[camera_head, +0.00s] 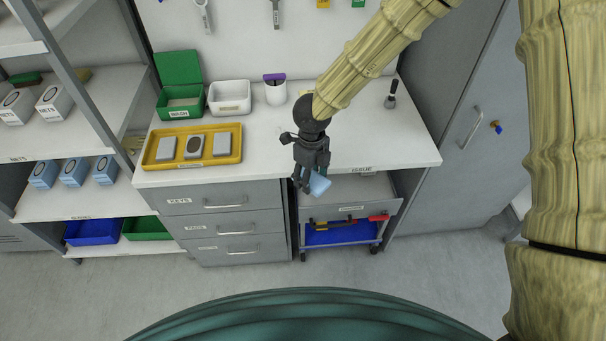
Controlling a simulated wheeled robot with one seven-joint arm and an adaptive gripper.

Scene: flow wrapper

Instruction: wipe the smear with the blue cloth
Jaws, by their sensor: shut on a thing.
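My gripper (308,186) is shut on the blue cloth (320,184), a small light-blue piece held between its fingertips. From this view the gripper and cloth appear at or just over the front edge of the white worktop (375,150). I cannot tell whether the cloth touches any surface. I cannot make out the smear in this view; my arm and gripper cover part of the worktop.
A cart (377,232) stands below. The worktop's right part is mostly clear.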

